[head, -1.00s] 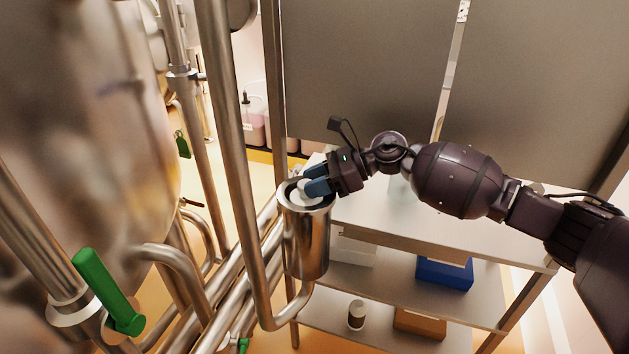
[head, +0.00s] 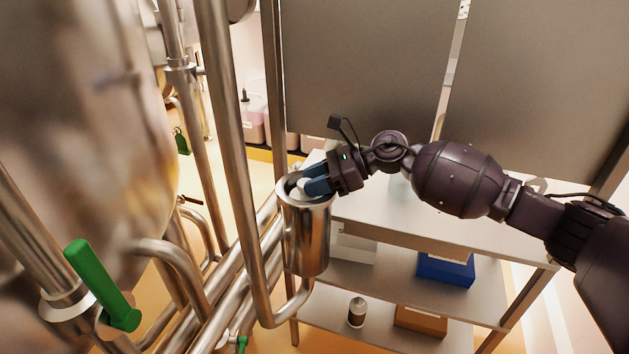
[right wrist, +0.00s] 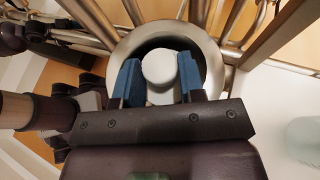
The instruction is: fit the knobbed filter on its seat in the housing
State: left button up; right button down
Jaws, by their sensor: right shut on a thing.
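The housing (head: 306,238) is an upright, open-topped steel cylinder near the middle of the head view. My right gripper (head: 308,186) reaches in from the right, and its blue fingers are at the housing's mouth. It is shut on the white filter's knob (right wrist: 158,68), which shows between the fingers in the right wrist view. There the housing's rim (right wrist: 208,48) surrounds the knob and fingertips, with a dark gap behind the knob. The filter's lower part and the seat are hidden, so I cannot tell whether they touch. My left gripper is not in view.
Steel pipes (head: 231,130) stand close left of the housing, with a green handle (head: 100,285) at lower left. A steel shelf unit (head: 455,238) stands behind and right, holding a blue box (head: 445,271) and a small jar (head: 357,312). Grey panels (head: 365,70) rise behind.

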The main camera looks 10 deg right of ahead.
jog(key=shift+f, duration=0.25)
